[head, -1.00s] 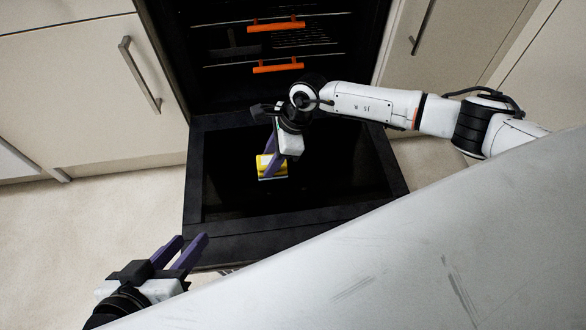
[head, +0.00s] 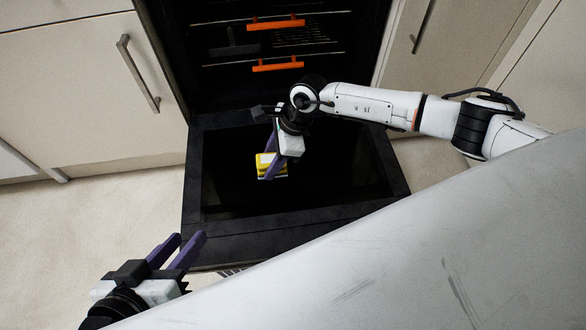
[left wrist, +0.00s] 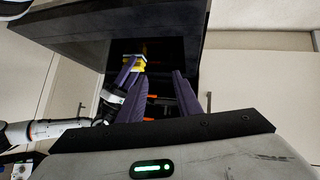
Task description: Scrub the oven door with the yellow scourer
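The oven door (head: 222,227) is folded down and open, with a dark inner panel and a black frame. The yellow scourer (head: 264,169) is at the left-middle part of the panel. My right gripper (head: 271,162) reaches over the door and is shut on the scourer; whether the scourer touches the panel I cannot tell. My left gripper (head: 184,250) is open and empty, its two purple fingers apart near the door's front left corner. In the left wrist view, the scourer (left wrist: 139,64) shows between the right gripper's fingers, beyond my left gripper's fingers (left wrist: 159,88).
The oven cavity behind holds wire racks with orange handles (head: 277,24) (head: 278,65). Pale cupboards (head: 85,90) (head: 450,45) stand on both sides. Bare floor (head: 90,225) lies left of the door.

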